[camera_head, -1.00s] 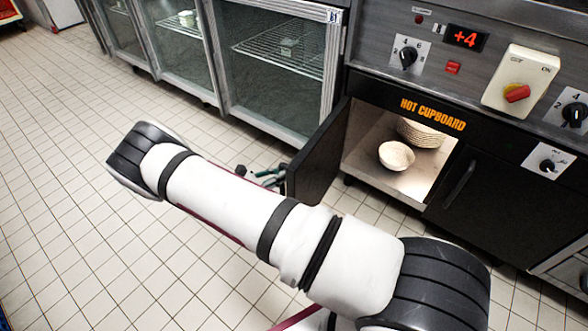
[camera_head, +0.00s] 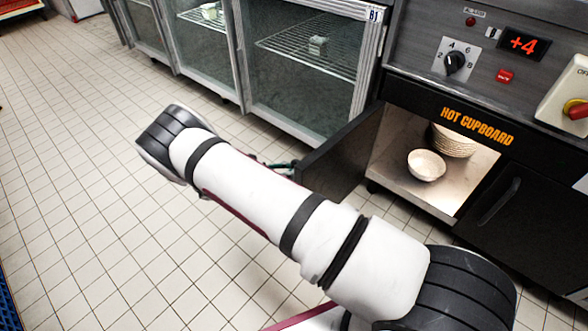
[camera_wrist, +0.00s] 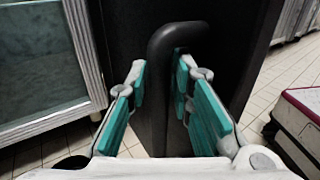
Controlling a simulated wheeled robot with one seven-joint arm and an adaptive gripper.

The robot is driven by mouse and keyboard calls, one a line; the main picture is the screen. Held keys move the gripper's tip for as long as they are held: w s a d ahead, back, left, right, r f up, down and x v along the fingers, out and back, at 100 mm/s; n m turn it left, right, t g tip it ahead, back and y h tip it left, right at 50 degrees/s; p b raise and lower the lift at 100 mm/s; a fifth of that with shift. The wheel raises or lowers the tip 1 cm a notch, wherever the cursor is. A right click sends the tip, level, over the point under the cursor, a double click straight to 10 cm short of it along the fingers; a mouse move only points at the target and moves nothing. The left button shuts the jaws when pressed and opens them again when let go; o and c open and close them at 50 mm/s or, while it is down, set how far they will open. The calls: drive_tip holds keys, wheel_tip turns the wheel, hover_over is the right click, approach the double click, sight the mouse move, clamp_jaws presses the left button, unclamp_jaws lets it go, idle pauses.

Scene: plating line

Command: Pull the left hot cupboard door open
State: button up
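The left hot cupboard door (camera_head: 338,155) is a dark panel that stands swung out from its cupboard, well open. In the wrist view its dark face (camera_wrist: 225,55) fills the middle. Its black bar handle (camera_wrist: 158,95) lies between the fingers of my gripper (camera_wrist: 161,85). In the head view my gripper and the handle are hidden behind my white arm; only a bit of teal shows near the door's free edge.
Inside the lit cupboard (camera_head: 400,185) are a single bowl (camera_head: 426,165) and a stack of bowls (camera_head: 453,141). The right door (camera_head: 520,215) is closed. Glass-fronted fridges (camera_head: 300,75) stand at the left of the cupboard. The tiled floor (camera_head: 80,150) at left is clear.

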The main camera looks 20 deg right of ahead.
drive_tip(key=shift+o, duration=0.4)
drive_tip(key=w+a, duration=0.1)
drive_tip(key=a, duration=1.1)
drive_tip(key=shift+w, duration=0.25)
